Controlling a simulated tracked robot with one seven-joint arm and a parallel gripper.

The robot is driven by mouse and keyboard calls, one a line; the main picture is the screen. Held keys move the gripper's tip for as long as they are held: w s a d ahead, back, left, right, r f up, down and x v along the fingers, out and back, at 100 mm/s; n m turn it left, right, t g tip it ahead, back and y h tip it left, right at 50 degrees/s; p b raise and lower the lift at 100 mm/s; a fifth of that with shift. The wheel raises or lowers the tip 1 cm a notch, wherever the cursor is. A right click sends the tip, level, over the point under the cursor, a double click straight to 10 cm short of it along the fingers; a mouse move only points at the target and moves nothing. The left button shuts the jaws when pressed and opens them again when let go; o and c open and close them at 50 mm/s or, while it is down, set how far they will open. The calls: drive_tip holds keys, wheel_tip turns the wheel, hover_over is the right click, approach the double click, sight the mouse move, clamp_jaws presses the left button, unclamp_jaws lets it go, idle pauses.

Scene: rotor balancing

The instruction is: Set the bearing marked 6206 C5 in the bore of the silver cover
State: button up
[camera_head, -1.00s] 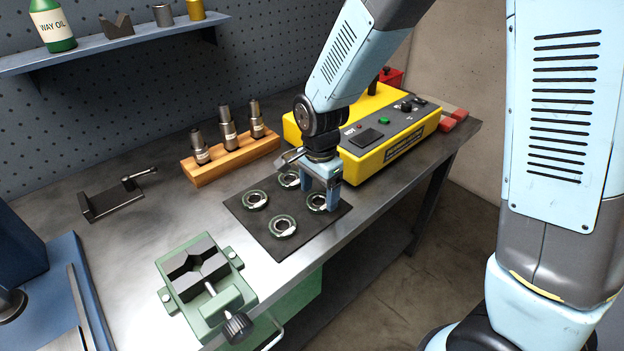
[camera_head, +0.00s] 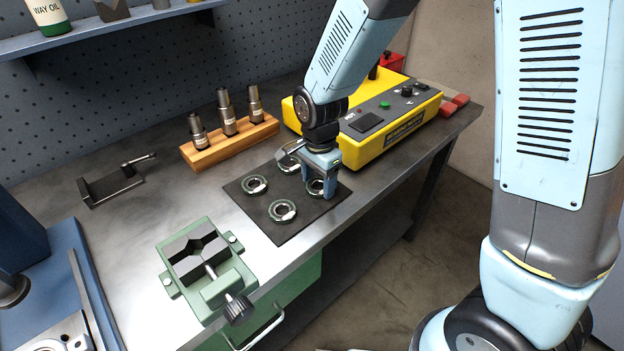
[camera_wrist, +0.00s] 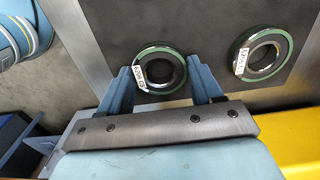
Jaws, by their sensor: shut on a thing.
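My gripper (camera_wrist: 167,84) is shut on a ring bearing with a green outer edge (camera_wrist: 181,76), with one finger on each side. In the head view that bearing (camera_head: 315,187) is at the right corner of the dark mat (camera_head: 248,209). Its white tag (camera_wrist: 139,78) is tilted in the wrist view and too small to read surely. Several similar bearings are on the mat, one of them (camera_wrist: 273,65) beside the gripper in the wrist view. A silver part (camera_head: 68,335) shows cut off at the lower left; I cannot tell whether it is the cover.
A green vise (camera_head: 210,272) stands at the bench front. A wooden block with metal cylinders (camera_head: 232,143) is behind the mat. A yellow machine (camera_head: 385,135) stands close to the right of my gripper. A black stand (camera_head: 115,186) is at left.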

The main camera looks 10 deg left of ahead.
drive_tip(key=shift+c, duration=0.3)
drive_tip(key=shift+r, duration=3)
